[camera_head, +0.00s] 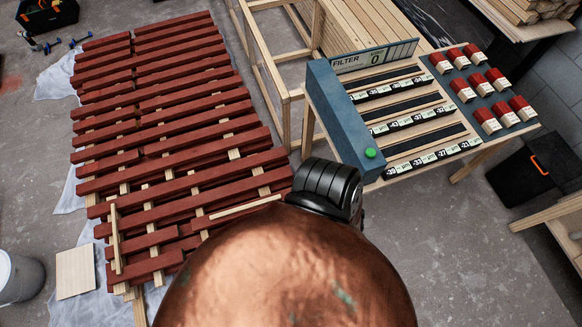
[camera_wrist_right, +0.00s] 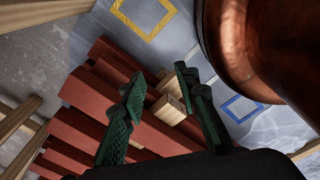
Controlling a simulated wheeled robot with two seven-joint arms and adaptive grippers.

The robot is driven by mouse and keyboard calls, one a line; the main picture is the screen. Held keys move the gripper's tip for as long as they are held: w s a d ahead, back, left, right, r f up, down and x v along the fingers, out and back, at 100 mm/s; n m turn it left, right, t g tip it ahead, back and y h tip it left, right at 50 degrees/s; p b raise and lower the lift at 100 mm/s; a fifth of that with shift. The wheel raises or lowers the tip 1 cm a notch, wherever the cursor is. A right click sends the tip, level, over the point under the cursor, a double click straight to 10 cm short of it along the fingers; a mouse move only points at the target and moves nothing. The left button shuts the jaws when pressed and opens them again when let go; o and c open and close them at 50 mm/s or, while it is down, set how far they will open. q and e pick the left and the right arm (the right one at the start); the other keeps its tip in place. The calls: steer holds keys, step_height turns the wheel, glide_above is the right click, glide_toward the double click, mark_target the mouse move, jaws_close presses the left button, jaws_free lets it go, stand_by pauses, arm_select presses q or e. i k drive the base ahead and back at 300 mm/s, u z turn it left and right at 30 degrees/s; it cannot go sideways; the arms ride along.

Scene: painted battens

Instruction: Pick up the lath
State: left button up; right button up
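In the head view, a thin pale lath (camera_head: 245,207) lies on the red battens (camera_head: 165,205), its right end close to a black ribbed part of my arm. A second thin pale strip (camera_head: 115,238) lies across the battens at the lower left. In the right wrist view, my right gripper (camera_wrist_right: 159,78) has its two dark green fingers spread apart. Pale wood pieces (camera_wrist_right: 168,108) show between and beyond the fingers, by the red battens (camera_wrist_right: 95,95); I cannot tell which is the lath. The head view does not show the right fingers. My left gripper is in neither view.
A blue-framed filter table (camera_head: 340,125) with a green button and red-and-white blocks (camera_head: 490,120) stands right of the batten stack. A wooden frame (camera_head: 265,60) stands behind. A white bucket (camera_head: 15,275) and pale board (camera_head: 75,272) are at left. Grey floor is clear at lower right.

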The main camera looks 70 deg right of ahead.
mark_target(274, 198)
steer(key=z, duration=0.75)
steer(key=k, duration=1.4)
steer(key=z, duration=0.4)
